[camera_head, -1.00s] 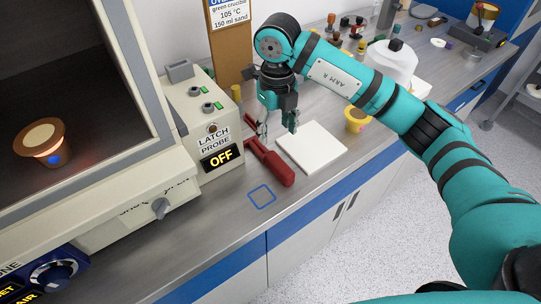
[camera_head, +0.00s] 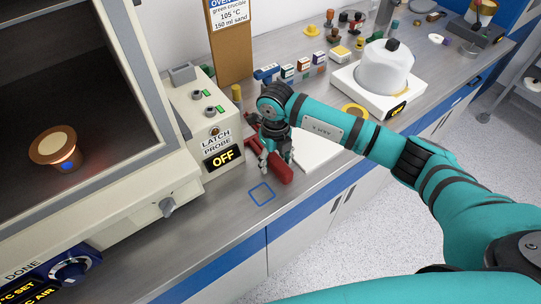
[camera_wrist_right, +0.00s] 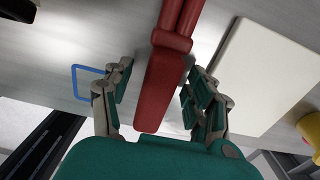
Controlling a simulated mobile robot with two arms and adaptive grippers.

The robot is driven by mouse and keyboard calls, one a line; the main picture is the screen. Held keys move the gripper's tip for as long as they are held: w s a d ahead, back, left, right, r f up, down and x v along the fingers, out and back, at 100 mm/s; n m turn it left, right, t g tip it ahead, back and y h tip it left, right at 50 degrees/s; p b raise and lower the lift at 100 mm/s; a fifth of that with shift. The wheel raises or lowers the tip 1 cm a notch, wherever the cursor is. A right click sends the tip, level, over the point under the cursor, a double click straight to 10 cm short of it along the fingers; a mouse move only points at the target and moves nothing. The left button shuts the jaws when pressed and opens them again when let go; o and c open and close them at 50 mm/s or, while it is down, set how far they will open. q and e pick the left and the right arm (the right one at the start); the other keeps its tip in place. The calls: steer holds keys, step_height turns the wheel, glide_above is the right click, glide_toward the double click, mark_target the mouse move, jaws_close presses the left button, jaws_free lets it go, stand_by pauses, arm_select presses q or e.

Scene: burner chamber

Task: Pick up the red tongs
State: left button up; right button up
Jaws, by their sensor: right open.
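The red tongs (camera_head: 281,171) lie on the grey bench between the latch probe box and a white square plate. My right gripper (camera_head: 276,166) is low over the tongs' handle end, with its fingers open. In the right wrist view the red handle (camera_wrist_right: 163,85) runs between the two spread fingers of the right gripper (camera_wrist_right: 155,95), with a gap visible at the left finger. Contact with the right finger cannot be told. My left gripper is not in view.
The latch probe box (camera_head: 205,120), reading OFF, stands left of the tongs. The white plate (camera_head: 317,149) lies close on the right. A blue square outline (camera_head: 262,194) marks bare bench in front. A chamber with an orange-brown crucible (camera_head: 55,150) is at far left.

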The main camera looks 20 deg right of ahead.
steer(key=shift+c, duration=0.4)
jaws_close()
steer(key=shift+r, duration=0.15)
steer(key=shift+w+r, duration=0.1)
steer(key=shift+r, duration=0.1)
step_height(320, 180, up, 27)
steer(key=b, duration=0.4)
steer(key=shift+r+b, duration=0.2)
steer(key=shift+b, duration=0.2)
